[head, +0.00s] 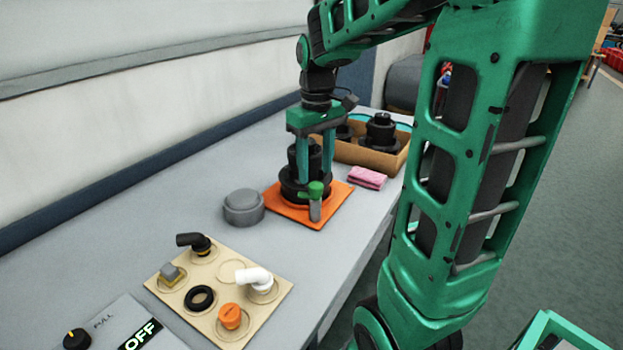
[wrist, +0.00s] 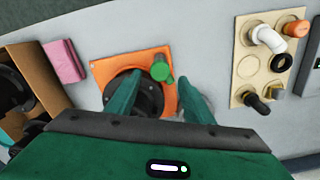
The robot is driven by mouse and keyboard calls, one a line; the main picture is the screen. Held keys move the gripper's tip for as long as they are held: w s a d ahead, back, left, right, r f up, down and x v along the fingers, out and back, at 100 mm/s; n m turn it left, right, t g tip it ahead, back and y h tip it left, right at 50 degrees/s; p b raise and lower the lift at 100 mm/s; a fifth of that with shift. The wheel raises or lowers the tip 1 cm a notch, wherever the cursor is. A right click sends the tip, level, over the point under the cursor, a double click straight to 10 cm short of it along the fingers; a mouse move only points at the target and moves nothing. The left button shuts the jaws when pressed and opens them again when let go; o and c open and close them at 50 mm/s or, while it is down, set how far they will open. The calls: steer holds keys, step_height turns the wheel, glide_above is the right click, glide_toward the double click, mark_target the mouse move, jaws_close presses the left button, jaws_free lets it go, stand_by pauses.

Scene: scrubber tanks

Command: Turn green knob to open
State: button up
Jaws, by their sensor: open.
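The green knob (head: 316,190) sits on a grey fitting at the front of a black round part (head: 300,180) on an orange plate (head: 338,206). In the wrist view my gripper (wrist: 158,100) is open, with the left finger over the black part and the right finger near the plate's right edge. I cannot tell whether a finger touches anything.
A grey round cap (head: 243,207) stands left of the plate. A beige board (head: 205,308) with several fittings lies nearer. A cardboard box (head: 372,157) with black parts and a pink cloth (head: 367,178) are behind. The bench between cap and board is clear.

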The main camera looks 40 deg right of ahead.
mark_target(315, 185)
step_height(315, 185, up, 6)
steer(key=shift+r, duration=0.25)
stand_by(0.5)
steer(key=s+f+m, duration=0.3)
steer(key=s+f, duration=0.3)
steer(key=s, duration=0.4)
steer(key=s+a+f+m, duration=0.1)
steer(key=s+f+m, duration=0.2)
steer(key=s+f, duration=0.3)
steer(key=s, duration=0.4)
steer(key=shift+s+a+m, duration=0.2)
steer(key=shift+m, duration=0.1)
steer(key=shift+w, duration=0.1)
